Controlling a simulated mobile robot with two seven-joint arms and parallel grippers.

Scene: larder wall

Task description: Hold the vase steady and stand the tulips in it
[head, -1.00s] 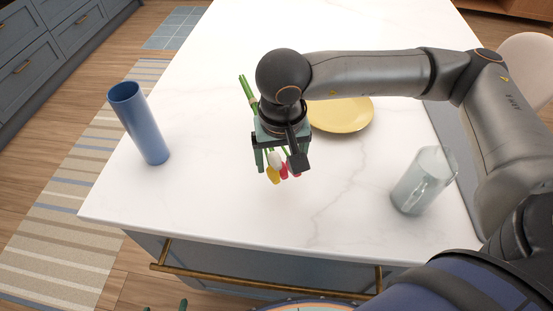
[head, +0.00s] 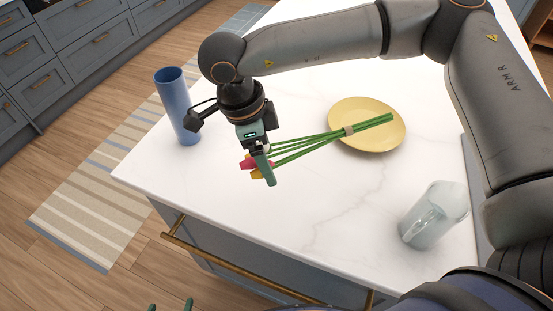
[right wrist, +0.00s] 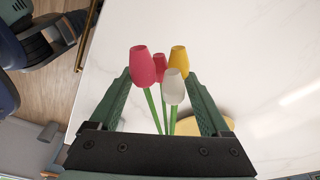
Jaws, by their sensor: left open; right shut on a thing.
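The blue vase (head: 178,108) stands upright on the counter at the left in the head view, with nothing in it that I can see. My right gripper (head: 266,168) is shut on the tulips (head: 310,144) near their heads, to the right of the vase and apart from it. The green stems, bound by a tan band, point right across the yellow plate. In the right wrist view, pink, yellow and white tulip heads (right wrist: 143,66) show between the fingers. My left gripper (head: 170,306) is open at the bottom edge of the head view; only its fingertips show.
A yellow plate (head: 372,142) lies beneath the stem ends. The counter front is clear.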

